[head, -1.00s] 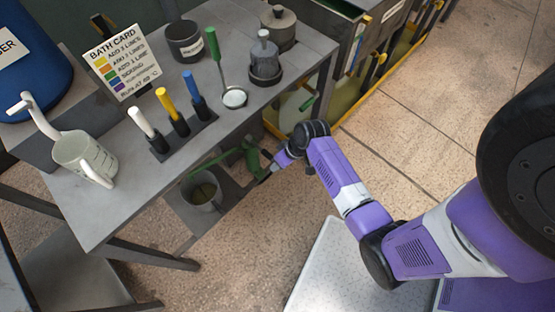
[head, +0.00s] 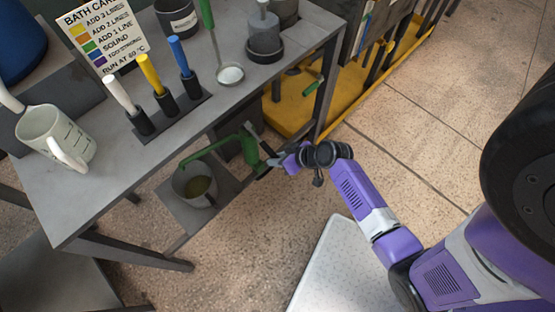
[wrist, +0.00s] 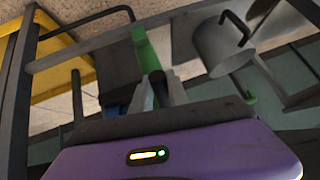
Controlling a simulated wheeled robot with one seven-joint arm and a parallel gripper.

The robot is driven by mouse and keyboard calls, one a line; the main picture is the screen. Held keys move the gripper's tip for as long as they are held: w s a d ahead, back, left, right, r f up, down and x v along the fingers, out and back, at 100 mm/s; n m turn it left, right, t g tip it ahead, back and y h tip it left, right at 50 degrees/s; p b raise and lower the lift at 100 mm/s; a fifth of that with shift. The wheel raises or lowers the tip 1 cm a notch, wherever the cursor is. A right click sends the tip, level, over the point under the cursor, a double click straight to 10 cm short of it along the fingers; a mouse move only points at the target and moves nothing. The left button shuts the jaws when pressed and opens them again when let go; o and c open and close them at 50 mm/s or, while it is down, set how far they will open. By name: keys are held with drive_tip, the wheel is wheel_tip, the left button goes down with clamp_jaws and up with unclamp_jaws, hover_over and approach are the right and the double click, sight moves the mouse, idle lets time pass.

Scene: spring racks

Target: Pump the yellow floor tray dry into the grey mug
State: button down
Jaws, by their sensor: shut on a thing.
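The yellow floor tray (head: 290,118) lies under the bench and runs back to the right; its visible floor looks bare yellow. The grey mug (head: 206,201) stands on a low shelf and holds murky olive liquid. A green hand pump (head: 249,147) stands beside it, its green spout reaching over the mug. My gripper (head: 270,168) is shut at the pump, seemingly on its handle; the exact grip is small in the head view. In the wrist view my fingers (wrist: 158,92) are closed close to the green pump body (wrist: 146,50), with the mug (wrist: 222,45) to the right.
The grey bench (head: 90,205) overhangs the pump and mug, its legs close to my arm. Open floor (head: 440,130) lies to the right.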

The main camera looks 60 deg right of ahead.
drive_tip(key=shift+f, duration=0.1)
drive_tip(key=c, duration=1.3)
unclamp_jaws()
drive_tip(key=v, duration=0.7)
drive_tip(key=shift+s+r+p, duration=0.2)
drive_tip(key=shift+r+p, duration=0.15)
